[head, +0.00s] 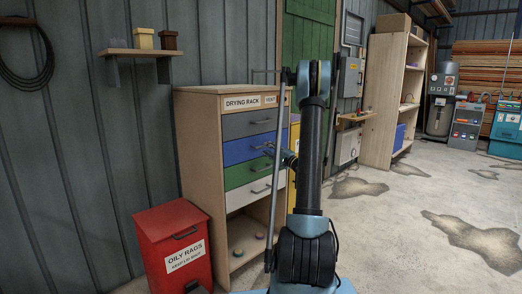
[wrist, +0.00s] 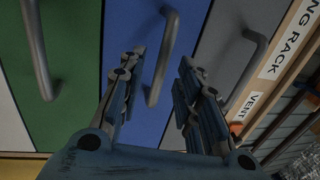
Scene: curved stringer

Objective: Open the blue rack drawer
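The drying rack (head: 180,140) is a wooden cabinet with stacked grey, blue, green and white drawers. The blue drawer (head: 235,150) is the second from the top and looks closed. Its bar handle (wrist: 168,45) is grey metal. In the wrist view, my gripper (wrist: 162,58) is open in front of the blue drawer (wrist: 132,25). The handle shows between the two fingers; I cannot tell whether either finger touches it. In the head view my gripper (head: 274,150) is small beside the blue drawer, partly hidden by my arm.
Grey (head: 243,123) and green (head: 240,173) drawers lie directly above and below. A red oily-rags bin (head: 165,235) stands at the rack's left front. A green door (head: 305,45) is behind my arm. Open concrete floor (head: 400,215) lies to the right.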

